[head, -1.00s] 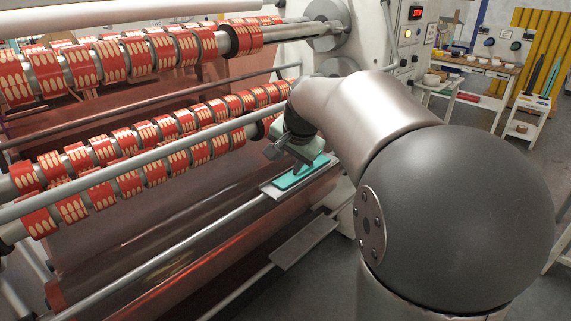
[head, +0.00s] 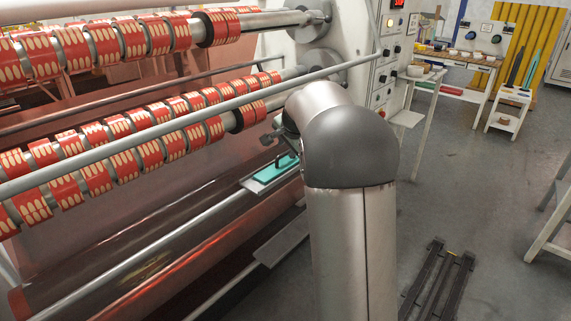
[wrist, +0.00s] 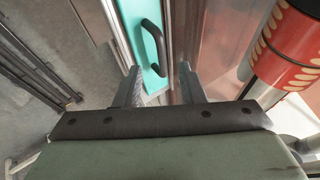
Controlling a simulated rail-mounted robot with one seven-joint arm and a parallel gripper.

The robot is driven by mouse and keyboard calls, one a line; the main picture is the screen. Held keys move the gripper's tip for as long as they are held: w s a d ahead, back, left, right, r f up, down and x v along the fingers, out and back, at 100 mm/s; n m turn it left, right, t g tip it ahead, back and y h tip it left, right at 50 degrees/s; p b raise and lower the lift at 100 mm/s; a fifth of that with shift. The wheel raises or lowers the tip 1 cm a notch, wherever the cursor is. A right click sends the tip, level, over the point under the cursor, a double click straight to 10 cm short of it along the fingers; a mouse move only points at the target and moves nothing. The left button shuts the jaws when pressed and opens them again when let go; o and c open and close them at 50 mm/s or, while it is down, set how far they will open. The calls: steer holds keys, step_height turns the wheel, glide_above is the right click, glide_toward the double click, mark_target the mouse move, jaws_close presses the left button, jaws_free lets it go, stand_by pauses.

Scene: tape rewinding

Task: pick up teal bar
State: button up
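The teal bar (head: 272,172) is a flat plate with a black arched handle (wrist: 154,45). It lies on a narrow grey ledge (head: 252,184) at the front of the machine in the head view. In the wrist view the teal bar (wrist: 152,14) runs away from me at the top centre. My gripper (wrist: 160,70) is open, its two fingers apart with nothing between them. The handle shows just beyond the fingertips, between them in the picture. In the head view my arm hides most of the gripper and the bar's right end.
Rollers with red-and-cream tape rolls (head: 125,173) span the machine; one tape roll (wrist: 290,45) is close right of my gripper in the wrist view. A long grey rail (head: 200,108) crosses above the ledge. Open floor (head: 450,200) lies to the right, with dark floor rails (head: 437,285).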

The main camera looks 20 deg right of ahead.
mark_target(286, 153)
steer(key=shift+d+x, duration=0.1)
steer(key=shift+x, duration=1.25)
steer(key=shift+d+x, duration=0.15)
steer(key=shift+x, duration=1.15)
steer(key=shift+w+r, duration=0.15)
steer(key=shift+r, duration=0.05)
jaws_close()
